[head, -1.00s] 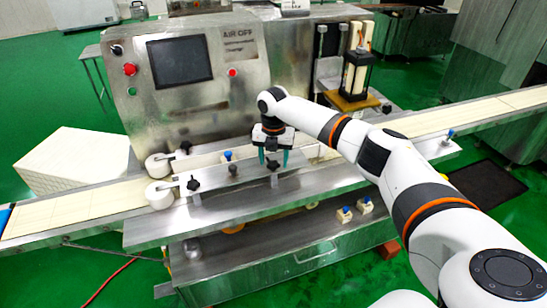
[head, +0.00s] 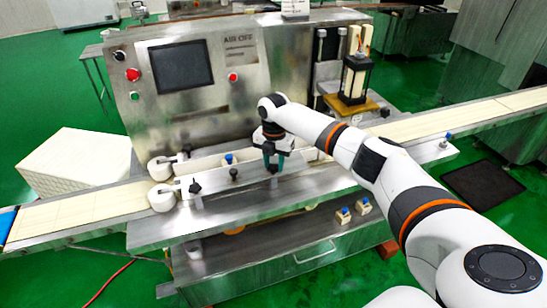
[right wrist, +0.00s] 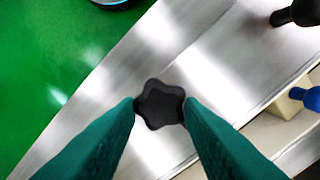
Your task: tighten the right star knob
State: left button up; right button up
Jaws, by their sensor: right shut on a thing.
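The right star knob (right wrist: 160,104) is black with rounded lobes and sits above the metal guide plate of the machine. My right gripper (head: 273,167) comes down over it from above, and its teal fingers hide most of the knob in the head view. In the right wrist view the gripper (right wrist: 160,110) has one fingertip on each side of the knob, touching it, shut on it. Another black star knob (head: 195,187) stands farther left on the same guide. My left gripper is not in view.
A blue-topped knob (head: 229,159) and a small black knob (head: 234,174) stand left of my gripper. The conveyor belt (head: 80,210) runs past behind the guide. The control panel with its dark screen (head: 181,65) rises behind.

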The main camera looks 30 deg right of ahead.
aim_at(275, 167)
jog(key=m+p, duration=0.1)
jog(key=m, duration=0.1)
jog(key=m+p, duration=0.2)
jog(key=shift+s+r+m, duration=0.1)
jog(key=shift+r+m, duration=0.1)
jog(key=shift+m, duration=0.1)
jog(key=m+p, duration=0.3)
jog(key=m, duration=0.2)
jog(key=shift+s+m, duration=0.1)
jog(key=shift+m, duration=0.2)
jog(key=m+p, duration=0.3)
jog(key=m, duration=0.2)
jog(key=m+p, duration=0.1)
jog(key=m, duration=0.2)
jog(key=m+p, duration=0.1)
jog(key=m, duration=0.1)
jog(key=shift+s+a+f+m, duration=0.1)
jog(key=shift+f+m, duration=0.05)
jog(key=shift+m, duration=0.25)
jog(key=o, duration=1)
notch_tip(275, 167, up, 12)
jog(key=shift+b, duration=0.55)
